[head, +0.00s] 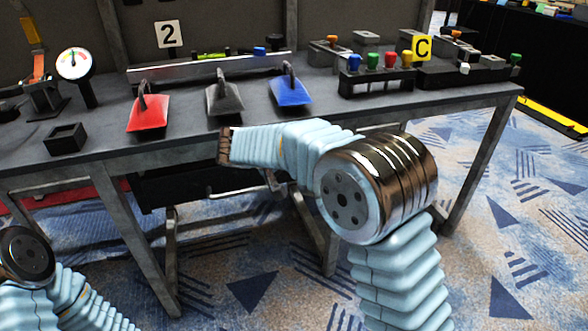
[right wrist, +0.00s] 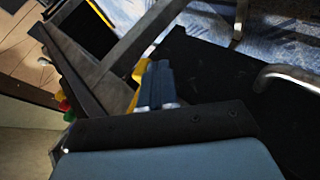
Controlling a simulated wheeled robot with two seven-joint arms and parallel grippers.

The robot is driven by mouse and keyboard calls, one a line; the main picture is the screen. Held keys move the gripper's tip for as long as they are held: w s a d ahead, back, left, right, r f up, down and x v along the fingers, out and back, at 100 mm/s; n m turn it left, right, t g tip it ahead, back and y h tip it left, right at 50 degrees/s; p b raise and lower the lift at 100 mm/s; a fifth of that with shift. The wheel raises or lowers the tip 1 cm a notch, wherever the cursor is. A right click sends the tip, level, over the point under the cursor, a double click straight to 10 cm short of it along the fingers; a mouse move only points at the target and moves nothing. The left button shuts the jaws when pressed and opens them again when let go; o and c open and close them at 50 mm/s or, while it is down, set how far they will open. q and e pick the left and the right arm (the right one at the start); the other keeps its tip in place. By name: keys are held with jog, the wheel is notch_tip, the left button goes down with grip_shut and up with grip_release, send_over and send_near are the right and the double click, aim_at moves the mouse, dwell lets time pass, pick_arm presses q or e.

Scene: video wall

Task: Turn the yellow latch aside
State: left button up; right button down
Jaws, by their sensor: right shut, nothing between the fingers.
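In the right wrist view a yellow piece (right wrist: 140,72), likely the latch, shows just left of my right gripper's fingers. The fingers hide part of it, and I cannot tell whether they touch it. My right gripper (right wrist: 158,76) is shut and empty, beside the dark panel (right wrist: 225,85) under the table. In the head view my right arm reaches left across the table's front edge. The yellow latch cannot be made out there. My left gripper is out of view; only part of the left arm shows at the lower left.
A bent metal handle (right wrist: 288,74) stands out from the dark panel. The grey table (head: 105,160) carries red (head: 148,113), grey (head: 224,99) and blue (head: 290,92) paddles, a gauge (head: 74,64) and a button box (head: 376,80). Table legs (head: 482,165) limit room below. Carpet is open at the right.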

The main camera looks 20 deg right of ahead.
jog(key=d+n+h+b, duration=0.1)
jog(key=h+b, duration=0.1)
jog(key=d+n+t+h+b, duration=0.1)
jog(key=d+h+b, duration=0.1)
jog(key=h+b, duration=0.1)
jog(key=d+n+t+h+b, duration=0.1)
jog(key=h+b, duration=0.2)
jog(key=shift+w+d, duration=0.1)
jog(key=shift+d, duration=0.1)
jog(key=s+a+f+t+h+b, duration=0.1)
jog(key=s+a+f+b, duration=0.1)
jog(key=s+a+f, duration=0.2)
jog(key=a+f, duration=0.3)
jog(key=f, duration=0.1)
jog(key=shift+a+n+b, duration=0.15)
jog(key=shift+n+b, duration=0.15)
jog(key=shift+b, duration=0.1)
